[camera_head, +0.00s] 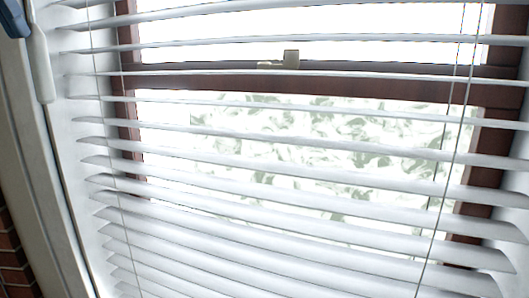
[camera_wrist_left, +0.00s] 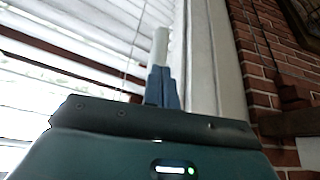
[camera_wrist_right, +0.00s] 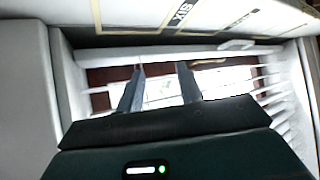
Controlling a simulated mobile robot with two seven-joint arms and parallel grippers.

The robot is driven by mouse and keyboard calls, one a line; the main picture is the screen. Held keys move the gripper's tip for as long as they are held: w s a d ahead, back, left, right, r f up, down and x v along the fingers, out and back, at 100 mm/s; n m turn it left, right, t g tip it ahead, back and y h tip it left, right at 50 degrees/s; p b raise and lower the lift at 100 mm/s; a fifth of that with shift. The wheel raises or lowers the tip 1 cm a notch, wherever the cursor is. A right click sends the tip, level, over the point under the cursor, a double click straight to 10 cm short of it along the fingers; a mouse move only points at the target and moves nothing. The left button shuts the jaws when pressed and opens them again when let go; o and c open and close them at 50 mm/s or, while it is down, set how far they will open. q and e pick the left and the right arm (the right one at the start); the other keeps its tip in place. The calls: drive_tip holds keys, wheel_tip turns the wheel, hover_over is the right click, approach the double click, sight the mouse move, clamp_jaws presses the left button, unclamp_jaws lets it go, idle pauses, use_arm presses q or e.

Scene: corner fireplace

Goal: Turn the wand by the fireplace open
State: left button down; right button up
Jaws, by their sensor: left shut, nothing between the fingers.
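The wand (camera_head: 42,70) is a thick white rod hanging at the left edge of the white window blind (camera_head: 280,150). The slats are tilted with gaps that show the window. My left gripper (camera_head: 17,20) shows only as blue fingertips in the top left corner, close beside the wand. In the left wrist view its fingers (camera_wrist_left: 161,84) are shut, and the wand (camera_wrist_left: 160,46) shows just beyond their tips. I cannot tell whether they touch. In the right wrist view my right gripper (camera_wrist_right: 159,76) is open and empty, with blinds beyond it.
The white window frame (camera_head: 35,185) runs down the left side, with a brick wall (camera_head: 12,260) beyond it. In the left wrist view the brick wall (camera_wrist_left: 275,65) has a dark wooden ledge (camera_wrist_left: 290,122). Thin cords (camera_head: 450,140) hang at the right of the blind.

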use_arm(q)
drive_tip(key=shift+s, duration=0.25)
wheel_tip(320, 180, up, 6)
drive_tip(key=shift+f, duration=0.1)
idle(0.4)
drive_tip(key=shift+s, duration=0.1)
